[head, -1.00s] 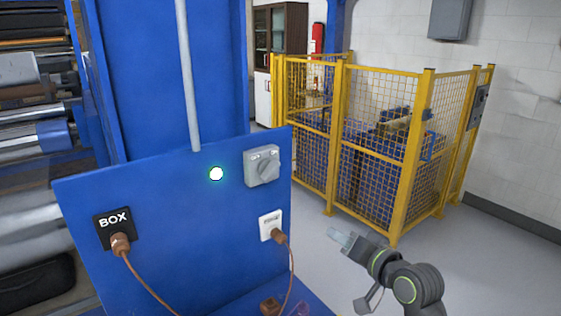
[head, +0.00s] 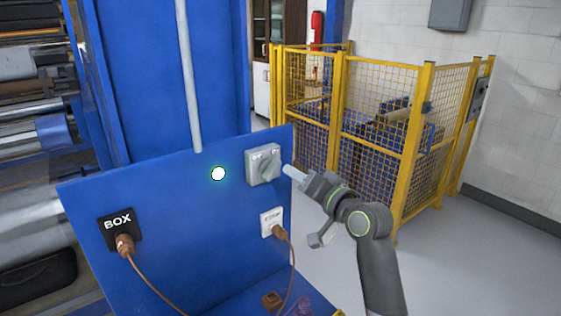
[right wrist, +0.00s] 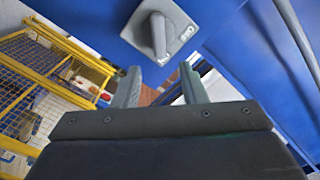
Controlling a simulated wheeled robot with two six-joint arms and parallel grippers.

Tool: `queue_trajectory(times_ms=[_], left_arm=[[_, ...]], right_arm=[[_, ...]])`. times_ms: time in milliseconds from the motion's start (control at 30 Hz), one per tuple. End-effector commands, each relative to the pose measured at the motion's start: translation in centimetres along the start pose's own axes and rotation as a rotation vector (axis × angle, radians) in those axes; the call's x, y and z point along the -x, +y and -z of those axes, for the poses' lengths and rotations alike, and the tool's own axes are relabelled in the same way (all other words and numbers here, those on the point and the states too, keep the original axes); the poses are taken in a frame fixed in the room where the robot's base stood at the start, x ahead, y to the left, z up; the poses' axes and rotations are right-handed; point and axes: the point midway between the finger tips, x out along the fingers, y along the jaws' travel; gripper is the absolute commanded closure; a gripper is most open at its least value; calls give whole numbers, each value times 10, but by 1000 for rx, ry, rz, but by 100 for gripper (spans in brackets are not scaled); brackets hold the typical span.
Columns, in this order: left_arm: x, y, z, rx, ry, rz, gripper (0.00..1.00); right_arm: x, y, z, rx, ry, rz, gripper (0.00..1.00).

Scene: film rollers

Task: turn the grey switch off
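The grey switch (head: 258,158), a square plate with a rotary knob, is mounted near the top right of the blue panel (head: 150,215). It also shows at the top of the right wrist view (right wrist: 180,28), its knob close to upright in that picture. My right gripper (head: 289,171) is just right of the switch in the head view, apart from the knob as far as I can tell. In the right wrist view its two fingers (right wrist: 162,84) are spread with nothing between them, and the knob is beyond the tips. My left gripper is not in view.
A glowing white round light (head: 218,174) is left of the switch. A white socket (head: 268,222) with a brown plug is below it, and a black BOX socket (head: 118,222) with a plug and cable is at left. A yellow mesh fence (head: 375,135) stands behind my right arm.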

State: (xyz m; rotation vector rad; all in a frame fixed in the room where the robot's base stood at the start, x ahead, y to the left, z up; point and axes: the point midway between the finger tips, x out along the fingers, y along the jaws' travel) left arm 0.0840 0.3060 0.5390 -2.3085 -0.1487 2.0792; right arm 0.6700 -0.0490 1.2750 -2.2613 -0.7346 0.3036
Motion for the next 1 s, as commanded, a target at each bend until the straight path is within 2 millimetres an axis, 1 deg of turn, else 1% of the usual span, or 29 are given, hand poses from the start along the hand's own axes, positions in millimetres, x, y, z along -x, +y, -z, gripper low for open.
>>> queue_trajectory(times_ms=[33,200,433,600,933,967,1000], left_arm=[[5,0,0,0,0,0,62],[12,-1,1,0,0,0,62],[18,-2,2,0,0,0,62],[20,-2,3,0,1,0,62],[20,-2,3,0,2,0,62],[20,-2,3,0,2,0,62],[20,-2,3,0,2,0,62]], right_arm=[[-9,-2,1,-2,-2,0,62],[-34,-2,1,-2,-2,0,62],[-60,-1,0,0,-2,1,62],[-69,0,0,-1,-1,-1,62],[-71,0,0,0,0,0,62],[-71,0,0,0,0,0,64],[-71,0,0,0,0,0,70]])
